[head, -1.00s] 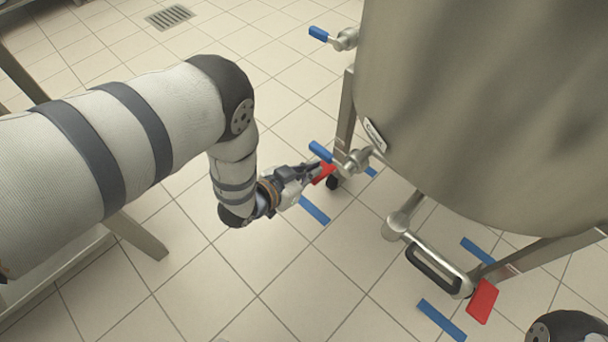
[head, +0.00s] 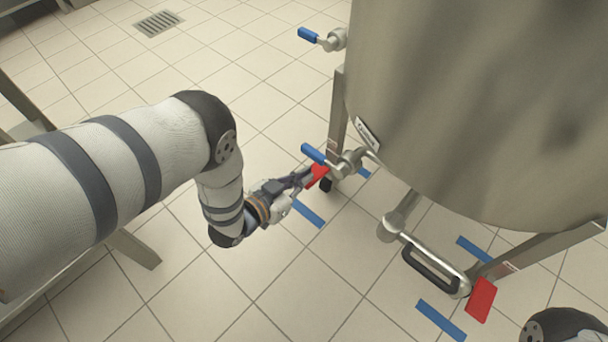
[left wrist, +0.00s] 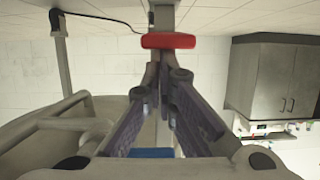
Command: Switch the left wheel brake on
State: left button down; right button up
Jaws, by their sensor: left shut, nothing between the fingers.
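The left wheel brake is a red pedal (head: 318,176) by a dark wheel (head: 326,186) at the foot of the tank's left leg. In the left wrist view the red pedal (left wrist: 168,41) lies just beyond the fingertips. My left gripper (head: 309,179) is shut and empty, its tips right at the pedal's near side; I cannot tell whether they touch it. In the left wrist view the fingers (left wrist: 165,76) converge just below the red pedal. My right gripper is out of view.
The steel tank (head: 480,110) fills the right side. A blue-handled valve (head: 347,162) juts out just above the left pedal. A second red pedal (head: 481,300) is at the right leg. Blue floor strips (head: 308,214) mark the tiles.

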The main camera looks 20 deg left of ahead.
pick_arm(q)
jog(key=f, duration=0.1)
jog(key=f+b, duration=0.1)
jog(key=f, duration=0.1)
jog(key=s+f+b, duration=0.1)
jog(key=f, duration=0.1)
jog(key=shift+a+f, duration=0.2)
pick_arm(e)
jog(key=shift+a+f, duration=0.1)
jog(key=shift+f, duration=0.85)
pick_arm(q)
jog(key=shift+s+f, duration=0.1)
jog(key=shift+f, duration=0.05)
